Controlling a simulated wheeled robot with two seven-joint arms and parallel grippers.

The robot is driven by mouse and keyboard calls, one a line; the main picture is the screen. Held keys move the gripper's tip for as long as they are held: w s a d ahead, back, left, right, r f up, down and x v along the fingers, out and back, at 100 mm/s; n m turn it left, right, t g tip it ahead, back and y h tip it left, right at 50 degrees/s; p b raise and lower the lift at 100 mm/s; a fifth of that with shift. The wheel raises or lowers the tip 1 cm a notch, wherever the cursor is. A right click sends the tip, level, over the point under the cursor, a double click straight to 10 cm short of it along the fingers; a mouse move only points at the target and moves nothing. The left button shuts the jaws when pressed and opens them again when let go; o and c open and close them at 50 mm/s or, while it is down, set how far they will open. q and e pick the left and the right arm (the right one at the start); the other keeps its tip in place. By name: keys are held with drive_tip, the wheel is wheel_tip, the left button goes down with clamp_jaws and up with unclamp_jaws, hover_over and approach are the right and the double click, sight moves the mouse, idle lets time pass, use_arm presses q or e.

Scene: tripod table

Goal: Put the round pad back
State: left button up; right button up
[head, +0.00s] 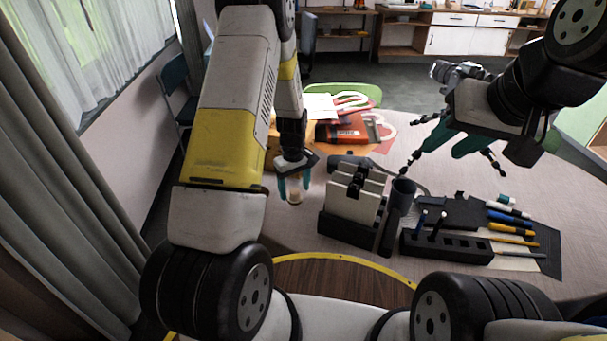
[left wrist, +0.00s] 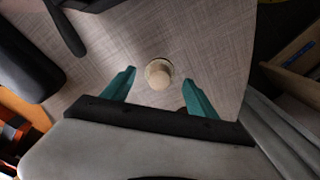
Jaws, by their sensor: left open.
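A small round beige piece, which I take to be the round pad (left wrist: 159,74), sits on the cloth-covered table. It looks like a short cylinder with a wider round base. In the head view the round pad (head: 295,197) shows just below my left fingertips. My left gripper (head: 294,184) is open above it; in the left wrist view the teal fingers of my left gripper (left wrist: 159,90) are spread on either side, apart from it. My right gripper (head: 452,145) has its teal fingers among the black legs of a tripod (head: 409,162); its grip is unclear. A silver-grey camera (head: 455,72) shows just behind.
A black pen block (head: 446,245) and several pens (head: 512,229) lie further right. Red and orange items (head: 343,129) lie behind. The table around the round piece is clear.

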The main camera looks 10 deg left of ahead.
use_arm(q)
wheel_tip(320, 180, up, 9)
wheel_tip(320, 180, up, 18)
drive_tip(key=m+t+h, duration=0.2)
drive_tip(key=m+t, duration=0.1)
drive_tip(key=m, duration=0.1)
hover_over(295, 191)
drive_tip(key=s+d, duration=0.1)
drive_tip(key=s, duration=0.7)
drive_tip(key=s+r+m+t, duration=0.1)
drive_tip(key=s+r+m, duration=0.1)
drive_tip(key=s+r, duration=0.3)
drive_tip(key=s+d+r+m+t, duration=0.1)
drive_tip(key=s+r, duration=0.4)
drive_tip(key=s, duration=0.6)
drive_tip(key=shift+s+m+t, duration=0.15)
drive_tip(key=shift+m+t, duration=0.45)
drive_tip(key=shift+m, duration=0.5)
